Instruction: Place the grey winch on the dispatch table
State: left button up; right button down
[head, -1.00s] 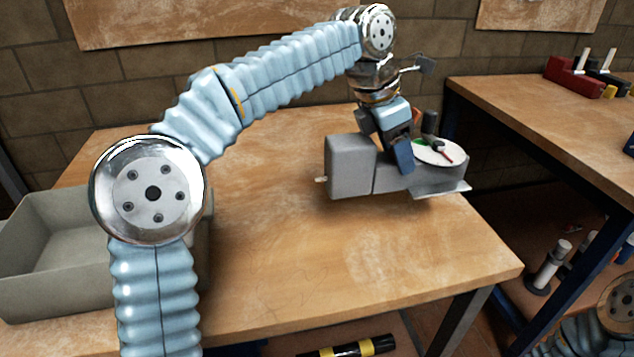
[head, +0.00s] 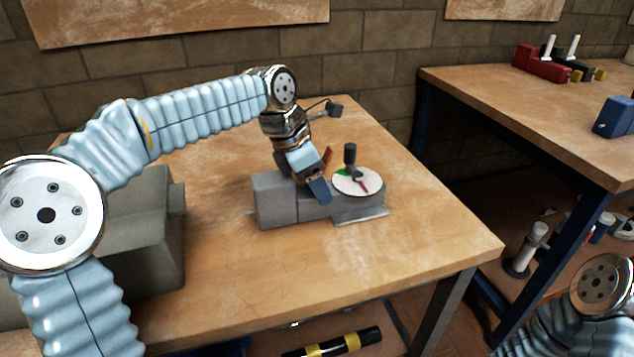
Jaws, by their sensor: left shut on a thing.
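The grey winch (head: 278,203) has a blocky grey body, a white disc with a red mark and a dark upright handle on its right end. It is upright over the near wooden table (head: 400,255), at or just above the surface; I cannot tell whether it touches. My left gripper (head: 318,188) comes down from above and is shut on the winch near its middle, beside the disc. The fingers hide part of the winch's body. A link of my right arm shows at bottom right, but its gripper is out of view.
A grey bin (head: 150,235) stands at the table's left, partly behind my left arm. A second wooden table (head: 530,110) on the right carries a red device (head: 541,66) and a blue block (head: 615,117). The near table's front right is clear. A black-and-yellow cylinder (head: 335,345) lies below.

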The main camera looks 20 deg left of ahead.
pick_arm(q)
jog(key=o, duration=1.3)
jog(key=shift+o, duration=0.2)
jog(key=p+v, duration=0.2)
jog(key=v, duration=1)
jog(key=shift+r, duration=0.1)
